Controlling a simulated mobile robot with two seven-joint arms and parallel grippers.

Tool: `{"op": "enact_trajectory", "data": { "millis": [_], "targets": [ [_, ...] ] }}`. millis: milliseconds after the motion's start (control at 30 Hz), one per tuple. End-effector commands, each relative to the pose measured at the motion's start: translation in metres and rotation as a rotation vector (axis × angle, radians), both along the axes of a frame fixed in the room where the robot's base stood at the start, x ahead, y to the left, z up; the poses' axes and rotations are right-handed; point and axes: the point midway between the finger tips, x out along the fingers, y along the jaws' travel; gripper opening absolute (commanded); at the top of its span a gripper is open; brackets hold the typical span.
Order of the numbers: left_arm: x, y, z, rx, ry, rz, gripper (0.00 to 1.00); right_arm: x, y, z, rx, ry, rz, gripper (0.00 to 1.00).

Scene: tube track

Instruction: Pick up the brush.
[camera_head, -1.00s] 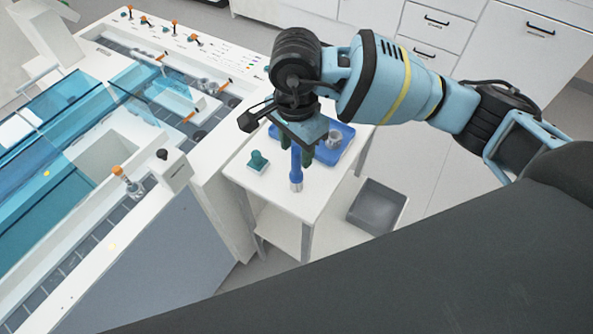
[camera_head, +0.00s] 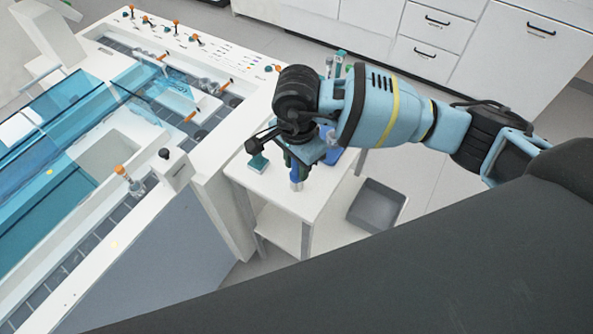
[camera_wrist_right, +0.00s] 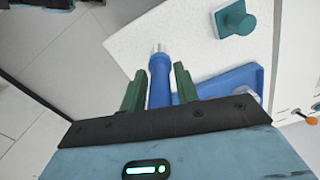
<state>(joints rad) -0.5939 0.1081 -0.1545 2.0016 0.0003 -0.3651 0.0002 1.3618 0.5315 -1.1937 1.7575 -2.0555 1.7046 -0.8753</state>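The brush (camera_head: 296,178) is a blue handle with a silvery end on the small white table; its other end is hidden under my wrist in the head view. In the right wrist view the brush (camera_wrist_right: 160,75) lies between the two green fingers of my right gripper (camera_wrist_right: 160,68), its silvery end past the fingertips. The fingers are open, with a narrow gap showing on each side of it. My right gripper (camera_head: 293,163) is mostly hidden by its wrist in the head view. My left gripper is not in view.
A teal block-like stamp (camera_head: 258,163) stands left of the brush. A blue tray (camera_wrist_right: 218,84) lies beside it, mostly hidden by my arm. A grey bin (camera_head: 377,205) stands on the floor right of the table (camera_head: 270,190). A white machine (camera_head: 215,165) borders the table on the left.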

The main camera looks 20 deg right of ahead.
Motion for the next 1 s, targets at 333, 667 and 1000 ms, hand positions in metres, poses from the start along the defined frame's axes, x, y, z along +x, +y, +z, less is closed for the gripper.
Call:
{"op": "enact_trajectory", "data": {
  "millis": [333,667,1000],
  "targets": [
    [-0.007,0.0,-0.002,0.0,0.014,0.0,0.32,0.0,0.0,0.0,0.0,-0.001,0.0,0.0],
    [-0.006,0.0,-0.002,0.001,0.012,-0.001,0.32,0.001,0.0,0.009,0.001,-0.003,0.0,0.0],
    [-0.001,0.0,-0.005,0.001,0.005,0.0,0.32,-0.025,0.005,0.037,0.001,-0.001,0.006,0.0]
  ]
}}
